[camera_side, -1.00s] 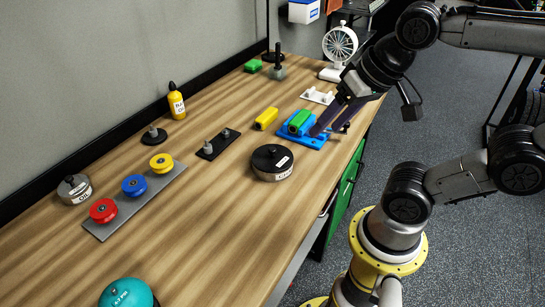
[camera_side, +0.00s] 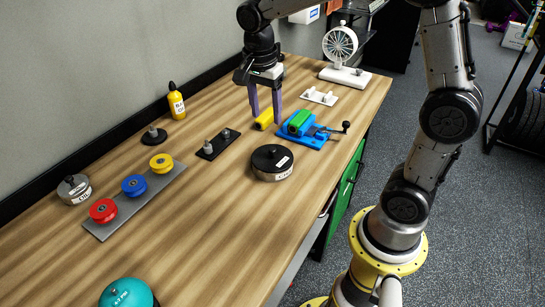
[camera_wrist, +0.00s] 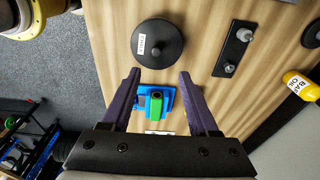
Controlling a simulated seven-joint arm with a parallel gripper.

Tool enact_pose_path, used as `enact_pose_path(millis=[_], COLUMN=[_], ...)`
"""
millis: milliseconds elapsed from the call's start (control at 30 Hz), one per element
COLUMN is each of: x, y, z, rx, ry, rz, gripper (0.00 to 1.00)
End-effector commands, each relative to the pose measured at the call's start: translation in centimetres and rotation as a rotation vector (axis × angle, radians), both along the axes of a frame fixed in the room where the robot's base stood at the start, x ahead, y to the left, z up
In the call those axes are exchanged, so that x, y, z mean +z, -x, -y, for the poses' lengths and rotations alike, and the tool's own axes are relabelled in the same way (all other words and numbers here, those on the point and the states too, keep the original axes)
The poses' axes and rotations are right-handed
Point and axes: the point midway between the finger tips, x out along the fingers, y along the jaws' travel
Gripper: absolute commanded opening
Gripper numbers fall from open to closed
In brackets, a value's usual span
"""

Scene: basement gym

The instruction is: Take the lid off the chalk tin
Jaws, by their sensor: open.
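A wide round tin (camera_side: 272,174) with a black lid (camera_side: 268,155) stands mid-table in the side view, and the lid appears to be on it. The lid also shows from above near the top of the wrist view (camera_wrist: 165,50). My gripper (camera_side: 265,113) points down, open and empty, behind the tin and beside the yellow block. In the wrist view its fingertips (camera_wrist: 160,75) are spread apart, with the lid beyond them, not between them.
A blue vise (camera_side: 302,139) with a green block in its jaws stands right of my gripper. A yellow block (camera_side: 264,119) is close to the fingers. A black plate with posts (camera_side: 217,146) is left of the tin. Bare wood lies in front of it.

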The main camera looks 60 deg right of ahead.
Motion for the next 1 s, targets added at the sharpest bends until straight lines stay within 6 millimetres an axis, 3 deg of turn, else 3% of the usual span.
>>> enact_pose_path(millis=[100, 300, 567, 800, 1000], x=[-2.5, -5.4, -7.2, -10.5, -11.5], y=[0.1, 0.1, 0.3, 0.8, 0.8], z=[0.3, 0.7, 0.9, 1.4, 1.5], rx=[-0.001, 0.0, 0.001, 0.0, 0.0], ry=[-0.001, 0.0, 0.0, -0.001, 0.0], rz=[-0.005, -0.002, -0.001, -0.002, 0.001], gripper=[0.61, 0.61, 0.61, 0.61, 0.61])
